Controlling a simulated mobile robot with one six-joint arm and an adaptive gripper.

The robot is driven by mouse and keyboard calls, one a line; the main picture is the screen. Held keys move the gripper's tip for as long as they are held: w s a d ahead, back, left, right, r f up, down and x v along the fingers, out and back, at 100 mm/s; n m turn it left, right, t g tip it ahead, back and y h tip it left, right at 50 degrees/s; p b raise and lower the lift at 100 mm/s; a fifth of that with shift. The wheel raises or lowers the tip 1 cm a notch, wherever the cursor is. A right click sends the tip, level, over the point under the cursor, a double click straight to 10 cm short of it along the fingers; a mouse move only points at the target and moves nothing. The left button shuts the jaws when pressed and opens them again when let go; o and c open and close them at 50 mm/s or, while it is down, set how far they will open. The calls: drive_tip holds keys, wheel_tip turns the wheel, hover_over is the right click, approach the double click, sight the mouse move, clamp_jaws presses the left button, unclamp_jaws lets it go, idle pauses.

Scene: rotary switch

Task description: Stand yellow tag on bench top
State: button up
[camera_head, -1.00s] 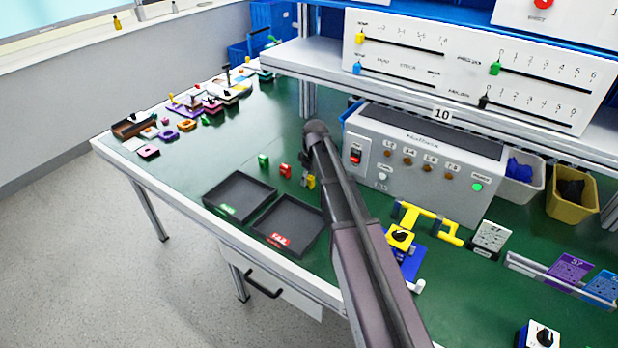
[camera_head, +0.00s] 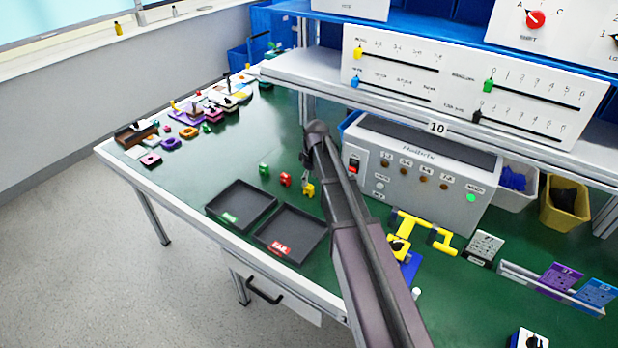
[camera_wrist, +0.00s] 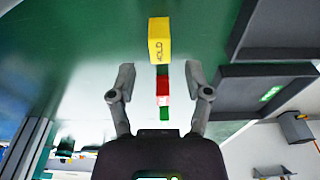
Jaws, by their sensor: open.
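The yellow tag (camera_head: 309,190) stands on the green bench top (camera_head: 205,160) in the head view, at the right end of a row with a red tag (camera_head: 286,179) and a green tag (camera_head: 264,169). It looks upright. In the wrist view the yellow tag (camera_wrist: 159,40), lettered HOLD, lies just beyond my fingertips, centred between them and apart from both. My gripper (camera_wrist: 161,70) is open and empty. In the head view my gripper (camera_head: 306,178) is close above the yellow tag, partly hidden by my arm.
Two dark trays, one with a green label (camera_head: 216,210) and one with a red FAIL label (camera_head: 257,235), lie in front of the tags. A grey control box (camera_head: 440,190) stands to the right, under a shelf.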

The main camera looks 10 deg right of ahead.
sight(312, 187)
wheel_tip(312, 187, up, 8)
drive_tip(key=p, duration=0.7)
drive_tip(key=shift+s+d, duration=0.35)
drive_tip(key=shift+d, duration=0.05)
drive_tip(key=s+m+g+h, duration=0.1)
drive_tip(key=s+m, duration=0.8)
drive_tip(key=s, duration=1.4)
drive_tip(key=shift+s+a, duration=0.35)
